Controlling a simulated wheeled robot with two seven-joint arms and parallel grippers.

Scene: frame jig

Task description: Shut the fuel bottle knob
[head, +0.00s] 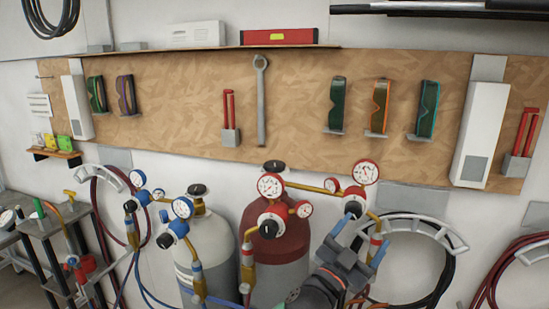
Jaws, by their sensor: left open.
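The fuel bottle (290,235) looks to be the maroon-topped cylinder at the lower middle, with red-rimmed gauges (271,186) and brass fittings in front of it. A dark round knob (274,166) sits on its top; its turn position cannot be told. Another dark knob (269,229) is on the red regulator at the front. My left gripper (359,241) is open, with blue-grey fingers, to the right of the bottle and below the right red gauge.
A grey-white cylinder (207,245) with blue regulators stands left of the fuel bottle. Hoses hang around both, with a coiled hose on a holder (415,228) at right. A tool board (180,125) with wrench and goggles is behind. A cluttered cart (55,228) stands at left.

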